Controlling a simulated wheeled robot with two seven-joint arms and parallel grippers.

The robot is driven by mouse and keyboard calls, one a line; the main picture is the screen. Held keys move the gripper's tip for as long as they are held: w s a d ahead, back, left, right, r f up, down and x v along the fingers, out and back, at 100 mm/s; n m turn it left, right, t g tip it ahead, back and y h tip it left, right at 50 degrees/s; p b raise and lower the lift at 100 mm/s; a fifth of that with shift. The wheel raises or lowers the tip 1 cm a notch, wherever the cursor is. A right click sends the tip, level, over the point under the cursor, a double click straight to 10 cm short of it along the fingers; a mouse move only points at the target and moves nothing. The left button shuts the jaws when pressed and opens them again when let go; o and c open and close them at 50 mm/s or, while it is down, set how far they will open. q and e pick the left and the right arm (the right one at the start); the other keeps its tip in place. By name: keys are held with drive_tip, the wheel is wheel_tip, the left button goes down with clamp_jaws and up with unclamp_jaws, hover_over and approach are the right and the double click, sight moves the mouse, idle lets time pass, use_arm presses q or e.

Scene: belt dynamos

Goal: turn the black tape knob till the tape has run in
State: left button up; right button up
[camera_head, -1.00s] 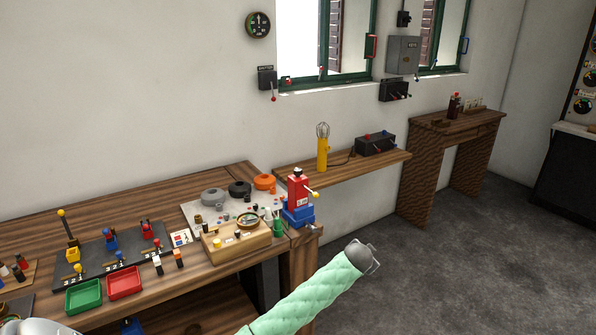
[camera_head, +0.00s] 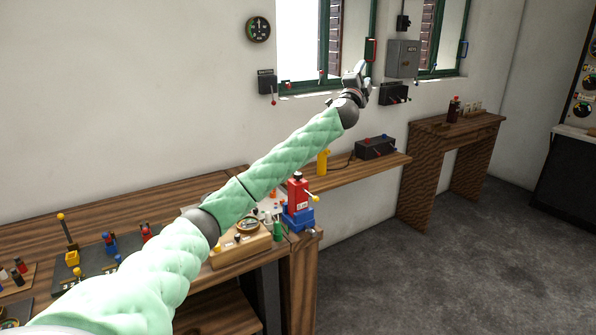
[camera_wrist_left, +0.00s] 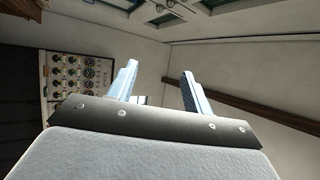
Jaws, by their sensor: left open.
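My left gripper (camera_head: 359,70) is raised high in front of the wall and window, well above the benches. In the left wrist view its two fingers (camera_wrist_left: 158,72) stand apart with nothing between them. The black tape knob cannot be made out. My left arm covers the part of the bench where grey, black and orange round pieces lay on a pale mat in the earlier view. My right gripper is not in view.
A red and blue device (camera_head: 299,203) stands at the bench's right end, beside a wooden box with a round dial (camera_head: 247,226). A shelf (camera_head: 340,176) holds a yellow lamp (camera_head: 322,162) and a dark switch box (camera_head: 376,147). Floor to the right is clear.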

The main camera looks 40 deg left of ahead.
use_arm(q)
wheel_tip(320, 180, up, 9)
drive_tip(key=s+m+h, duration=0.1)
drive_tip(key=m+h, duration=0.9)
drive_tip(key=m, duration=0.3)
drive_tip(key=m+g+y, duration=0.7)
drive_tip(key=m+g, duration=0.6)
drive_tip(key=g, duration=1)
hover_over(298, 173)
drive_tip(key=f, duration=3.2)
drive_tip(key=shift+w+d+f, duration=0.1)
drive_tip(key=shift+w+f, duration=0.2)
drive_tip(key=shift+f, duration=0.1)
drive_tip(key=shift+s+f, duration=0.15)
drive_tip(key=shift+s, duration=0.25)
drive_tip(key=shift+f, duration=0.2)
wheel_tip(298, 173, down, 5)
drive_tip(key=shift+f+p, duration=0.15)
drive_tip(key=shift+p, duration=1.05)
drive_tip(key=shift+f, duration=0.9)
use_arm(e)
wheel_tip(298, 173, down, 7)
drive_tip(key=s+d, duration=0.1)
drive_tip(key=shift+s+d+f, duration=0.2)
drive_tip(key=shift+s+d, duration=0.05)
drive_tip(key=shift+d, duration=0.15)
